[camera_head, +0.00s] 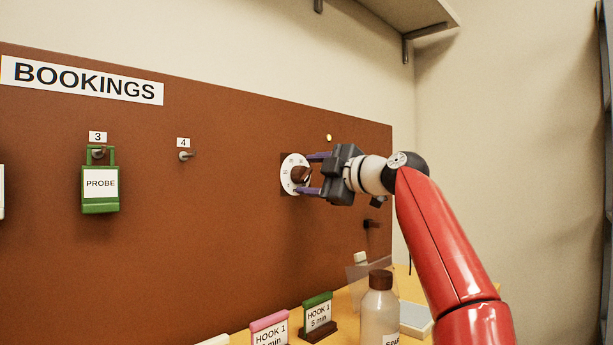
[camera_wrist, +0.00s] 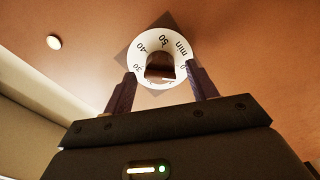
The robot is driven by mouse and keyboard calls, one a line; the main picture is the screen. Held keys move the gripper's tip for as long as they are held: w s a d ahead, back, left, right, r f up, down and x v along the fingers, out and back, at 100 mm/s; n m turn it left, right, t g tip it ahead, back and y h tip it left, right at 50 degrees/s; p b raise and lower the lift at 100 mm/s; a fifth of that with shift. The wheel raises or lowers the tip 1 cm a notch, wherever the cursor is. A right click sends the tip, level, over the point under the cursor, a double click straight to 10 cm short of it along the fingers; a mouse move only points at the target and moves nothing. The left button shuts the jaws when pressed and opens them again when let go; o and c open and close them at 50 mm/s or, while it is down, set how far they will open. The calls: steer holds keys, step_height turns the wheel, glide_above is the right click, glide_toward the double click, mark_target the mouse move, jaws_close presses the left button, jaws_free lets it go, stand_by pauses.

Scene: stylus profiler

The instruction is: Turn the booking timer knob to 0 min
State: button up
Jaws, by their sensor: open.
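The booking timer is a white round dial (camera_head: 289,178) on a dark square plate on the brown board. It also shows in the wrist view (camera_wrist: 151,41), where its markings include 50, 40, 30 and min. Its dark brown knob (camera_head: 300,175) sits at the dial's centre and shows in the wrist view (camera_wrist: 159,67) with a light pointer mark toward its lower right. My gripper (camera_head: 316,174) is open at the dial, its fingers above and below the knob. In the wrist view, my gripper (camera_wrist: 160,86) has one finger at each side of the knob, with visible gaps.
A green PROBE tag (camera_head: 100,190) hangs at hook 3; hook 4 (camera_head: 186,155) is bare. A brass-coloured button (camera_head: 328,137) sits above the dial. A shelf (camera_head: 415,15) overhangs above.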

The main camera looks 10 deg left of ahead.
steer(key=b+v, duration=0.4)
steer(key=v, duration=0.4)
steer(key=shift+s+d, duration=0.1)
steer(key=b+v, duration=0.3)
steer(key=v, duration=0.4)
steer(key=shift+s+d, duration=0.2)
